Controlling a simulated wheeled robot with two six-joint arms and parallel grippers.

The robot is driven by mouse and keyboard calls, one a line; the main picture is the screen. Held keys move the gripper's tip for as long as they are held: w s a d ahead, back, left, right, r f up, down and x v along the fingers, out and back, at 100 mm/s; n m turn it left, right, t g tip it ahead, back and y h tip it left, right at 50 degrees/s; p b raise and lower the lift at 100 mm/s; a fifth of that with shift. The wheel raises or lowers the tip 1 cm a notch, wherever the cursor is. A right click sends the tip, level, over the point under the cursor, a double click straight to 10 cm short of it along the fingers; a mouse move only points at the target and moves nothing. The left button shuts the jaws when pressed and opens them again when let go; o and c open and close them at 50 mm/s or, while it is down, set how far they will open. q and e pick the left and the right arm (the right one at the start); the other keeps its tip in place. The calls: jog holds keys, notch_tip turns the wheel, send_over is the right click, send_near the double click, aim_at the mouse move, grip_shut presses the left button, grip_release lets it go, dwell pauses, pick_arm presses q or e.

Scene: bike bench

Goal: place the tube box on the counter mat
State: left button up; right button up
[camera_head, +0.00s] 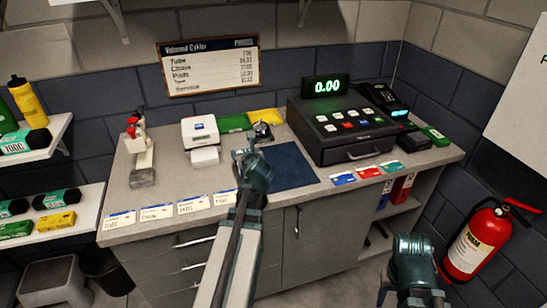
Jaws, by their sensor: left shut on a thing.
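My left gripper (250,157) is over the mat's left edge, seen from behind. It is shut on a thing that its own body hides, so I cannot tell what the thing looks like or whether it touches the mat. The visible part of the mat is bare. My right gripper (411,270) is low at the bottom right, in front of the counter and away from the mat; its fingers do not show clearly.
The cash register (340,132) stands right of the mat. A bell (262,130), a yellow box (266,116), a green box (234,123) and a white card printer (200,132) are behind or left. Cards line the front edge. A fire extinguisher (476,240) is at right.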

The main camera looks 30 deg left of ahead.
pick_arm(q)
jog(key=w+d, duration=0.1)
jog(key=w, duration=0.2)
jog(key=w+d, duration=0.1)
jog(key=w, duration=0.2)
jog(key=w+d+f, duration=0.1)
jog(key=w+d, duration=0.1)
jog(key=w, duration=0.1)
jog(key=shift+w+d+b, duration=0.1)
jog(key=shift+w+b, duration=0.1)
jog(key=shift+b, duration=0.2)
jog(key=shift+w, duration=0.1)
jog(key=shift+w+d, duration=0.15)
jog(key=shift+w, duration=0.2)
notch_tip(320, 180, down, 4)
jog(key=b, duration=0.4)
jog(key=shift+w+d+r, duration=0.1)
jog(key=shift+w, duration=0.05)
jog(key=shift+r, duration=0.1)
